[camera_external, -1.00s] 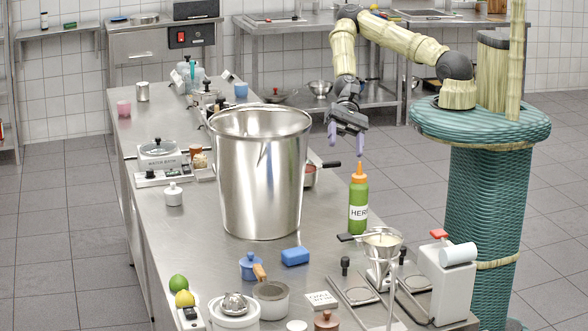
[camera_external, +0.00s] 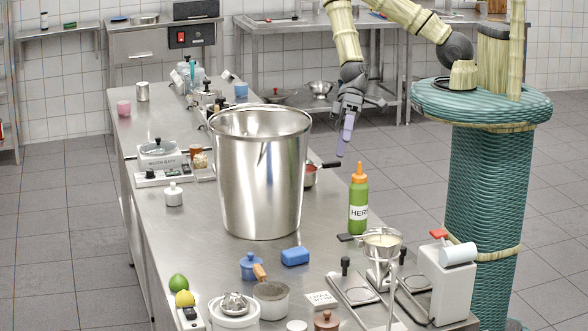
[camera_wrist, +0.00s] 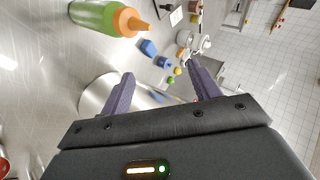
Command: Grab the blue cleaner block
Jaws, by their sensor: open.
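The blue cleaner block (camera_external: 295,256) lies flat on the steel table, in front of the big steel bucket and left of the green bottle. In the wrist view the block (camera_wrist: 147,47) shows small, beyond the fingertips and near the bottle's orange tip. My gripper (camera_external: 346,142) hangs above the table behind the green bottle, right of the bucket and well away from the block. In the wrist view my gripper (camera_wrist: 160,78) has its two purple fingers apart with nothing held between them.
The big steel bucket (camera_external: 258,180) stands left of my gripper. The green bottle (camera_external: 359,205) with an orange cap stands upright right of the block. A blue lidded pot (camera_external: 252,268), a grey pot (camera_external: 271,302) and a funnel stand (camera_external: 382,250) are close to the block.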

